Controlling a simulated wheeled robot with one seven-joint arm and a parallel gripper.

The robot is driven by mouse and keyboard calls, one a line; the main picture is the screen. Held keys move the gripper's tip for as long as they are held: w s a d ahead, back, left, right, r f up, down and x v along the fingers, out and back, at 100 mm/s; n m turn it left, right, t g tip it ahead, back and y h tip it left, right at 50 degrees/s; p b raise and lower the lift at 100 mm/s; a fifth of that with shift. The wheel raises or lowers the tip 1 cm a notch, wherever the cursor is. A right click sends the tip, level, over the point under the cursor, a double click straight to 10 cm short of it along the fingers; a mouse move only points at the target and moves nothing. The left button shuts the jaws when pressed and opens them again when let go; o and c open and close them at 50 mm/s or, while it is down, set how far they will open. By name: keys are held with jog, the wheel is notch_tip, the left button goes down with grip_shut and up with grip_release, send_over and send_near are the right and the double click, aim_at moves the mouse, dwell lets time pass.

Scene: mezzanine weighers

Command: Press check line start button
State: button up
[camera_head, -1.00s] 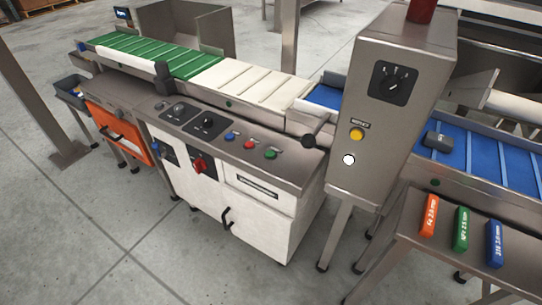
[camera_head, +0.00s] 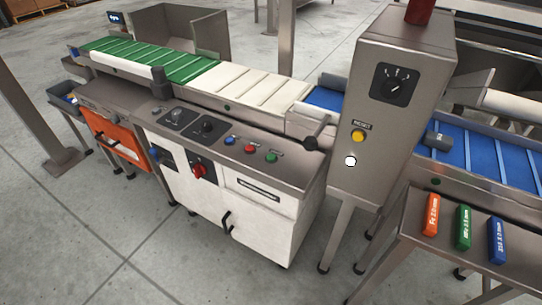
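The check line machine has a steel control panel (camera_head: 222,143) on top of a white cabinet. On the panel a blue button (camera_head: 229,140), a red button (camera_head: 249,149) and a green button (camera_head: 272,157) stand in a row, each with a small label too blurred to read. A red rotary switch (camera_head: 199,171) is on the cabinet front. A yellow button (camera_head: 358,136) and a white button (camera_head: 350,161) are on the upright steel housing to the right. My gripper is not in view.
A conveyor with green (camera_head: 180,66), white and blue sections runs behind the panel. Orange, green and blue test blocks lie on a steel shelf (camera_head: 445,262) at right. The front-left floor (camera_head: 110,250) is clear.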

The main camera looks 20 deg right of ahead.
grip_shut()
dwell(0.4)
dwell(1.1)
